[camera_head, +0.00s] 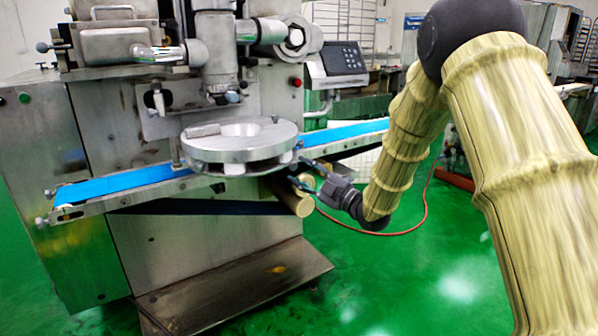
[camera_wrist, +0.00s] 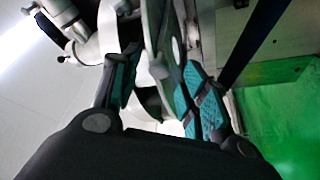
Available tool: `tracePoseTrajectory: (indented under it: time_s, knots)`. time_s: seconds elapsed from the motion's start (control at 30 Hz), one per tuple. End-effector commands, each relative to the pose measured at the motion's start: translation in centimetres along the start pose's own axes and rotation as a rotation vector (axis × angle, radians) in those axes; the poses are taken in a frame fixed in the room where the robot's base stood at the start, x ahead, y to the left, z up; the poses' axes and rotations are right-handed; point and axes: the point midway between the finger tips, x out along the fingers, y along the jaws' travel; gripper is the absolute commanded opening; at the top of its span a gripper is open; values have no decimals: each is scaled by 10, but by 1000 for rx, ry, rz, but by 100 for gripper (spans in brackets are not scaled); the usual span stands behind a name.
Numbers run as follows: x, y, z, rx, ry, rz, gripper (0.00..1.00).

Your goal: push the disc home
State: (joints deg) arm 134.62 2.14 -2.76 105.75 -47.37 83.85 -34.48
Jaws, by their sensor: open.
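The disc (camera_head: 262,150) is a round, thick grey metal piece with a pale centre opening and a raised block on its top left. It sits over the blue belt, at the front of the machine. In the wrist view, the disc (camera_wrist: 158,40) appears edge-on, between my fingers. My gripper (camera_head: 300,172) is at the right side of the disc, its fingers open and pointing left towards the rim. My gripper also shows in the wrist view (camera_wrist: 160,85), with teal pads on both fingers. I cannot tell whether a finger touches the disc.
The blue conveyor belt (camera_head: 120,183) runs left and right under the disc. The steel machine body (camera_head: 100,130) stands behind, with a control panel (camera_head: 343,57) at the right. A brass-coloured roller (camera_head: 296,200) sits below my gripper. Green floor (camera_head: 400,280) is open at the front right.

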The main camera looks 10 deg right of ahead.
Motion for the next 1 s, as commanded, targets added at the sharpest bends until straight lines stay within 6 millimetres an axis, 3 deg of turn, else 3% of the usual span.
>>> tracePoseTrajectory:
  time_s: [0.3,0.5,0.7,1.0]
  knots:
    - [-59,0,0,2,-2,-1,44]
    - [-87,-1,0,3,-1,0,44]
    - [-100,-1,0,1,-1,-1,44]
    - [-101,-1,0,1,-1,-1,44]
